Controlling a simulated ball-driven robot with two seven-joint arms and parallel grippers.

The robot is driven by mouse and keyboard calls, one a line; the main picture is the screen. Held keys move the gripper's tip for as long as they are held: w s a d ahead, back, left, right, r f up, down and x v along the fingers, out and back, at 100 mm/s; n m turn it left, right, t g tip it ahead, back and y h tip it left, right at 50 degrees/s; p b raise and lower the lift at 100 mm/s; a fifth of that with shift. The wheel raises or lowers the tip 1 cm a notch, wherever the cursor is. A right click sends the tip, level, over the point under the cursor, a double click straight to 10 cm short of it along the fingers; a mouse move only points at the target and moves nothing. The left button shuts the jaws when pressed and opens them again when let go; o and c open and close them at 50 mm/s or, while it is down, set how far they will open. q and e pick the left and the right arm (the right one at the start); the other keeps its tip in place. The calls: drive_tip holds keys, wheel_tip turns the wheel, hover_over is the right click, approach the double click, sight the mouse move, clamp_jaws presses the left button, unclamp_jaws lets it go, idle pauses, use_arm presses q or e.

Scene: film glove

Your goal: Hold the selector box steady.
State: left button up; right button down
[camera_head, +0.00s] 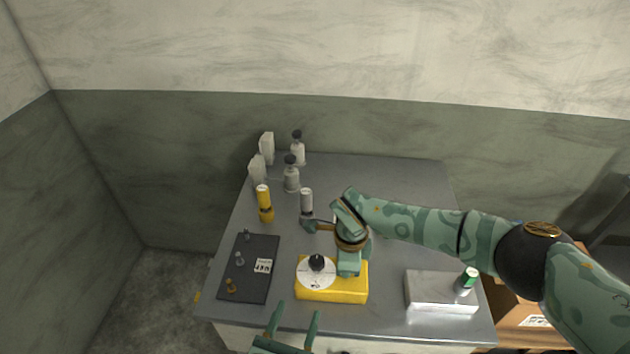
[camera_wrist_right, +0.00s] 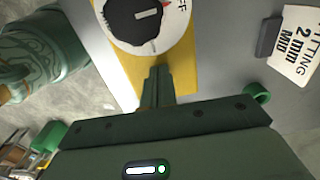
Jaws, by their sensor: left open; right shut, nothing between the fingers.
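The selector box (camera_head: 345,290) is yellow, with a white dial plate (camera_head: 309,280) and a black knob (camera_head: 316,263) on top. It lies flat near the table's front edge. In the right wrist view part of the yellow box (camera_wrist_right: 183,80) and the knob (camera_wrist_right: 135,20) show, cut by the top edge. My left gripper (camera_head: 297,309) is open and empty in front of the box, apart from it in the picture. My right gripper (camera_wrist_right: 158,68) is shut and empty, its fingers overlapping the yellow top beside the dial. I cannot tell whether they touch it.
A dark mat (camera_head: 245,285) with small parts and a label (camera_head: 263,266) lies left of the box. A silver box (camera_head: 428,290) and a green-capped container (camera_head: 468,281) stand right. A yellow bottle (camera_head: 265,205) and several other bottles stand behind. My right arm crosses the table's right side.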

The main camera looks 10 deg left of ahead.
drive_tip(key=shift+w+d+r, duration=0.1)
drive_tip(key=shift+d+r, duration=0.05)
drive_tip(key=shift+r, duration=2.25)
drive_tip(key=shift+r, duration=0.1)
drive_tip(key=shift+r, duration=1.4)
drive_tip(key=shift+r, duration=0.15)
wheel_tip(320, 180, up, 2)
drive_tip(key=shift+r, duration=0.1)
drive_tip(key=shift+r+p, duration=1.35)
